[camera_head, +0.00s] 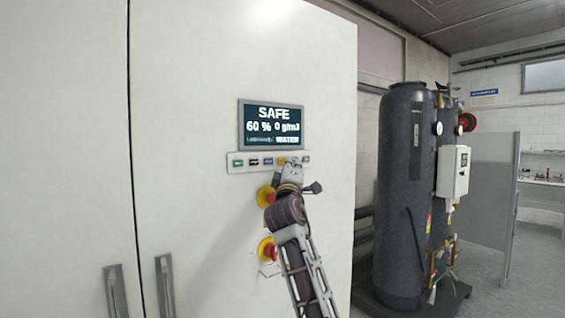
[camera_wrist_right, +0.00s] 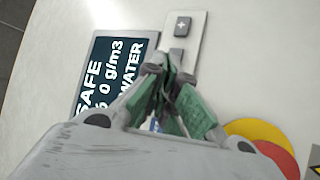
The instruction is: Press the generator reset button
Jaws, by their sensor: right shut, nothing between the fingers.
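A white strip of several small coloured buttons (camera_head: 261,168) sits below the display on the white cabinet (camera_head: 200,90). Their labels are too small to read in the head view, so I cannot tell which is the reset button. My right gripper (camera_head: 290,165) is shut and empty, its tips over the right part of the strip and hiding part of it. In the right wrist view the closed green-padded fingers (camera_wrist_right: 166,72) overlap the strip (camera_wrist_right: 198,45), with one grey button (camera_wrist_right: 182,26) visible beyond them. I cannot tell whether the tips touch a button. My left gripper is out of view.
The display (camera_head: 271,126) reads SAFE, 60 % and 0 g/m3. Two red-and-yellow knobs (camera_head: 265,248) lie below the strip, partly behind my right arm. Door handles (camera_head: 165,285) are at lower left. Dark tanks (camera_head: 402,190) stand to the right of the cabinet.

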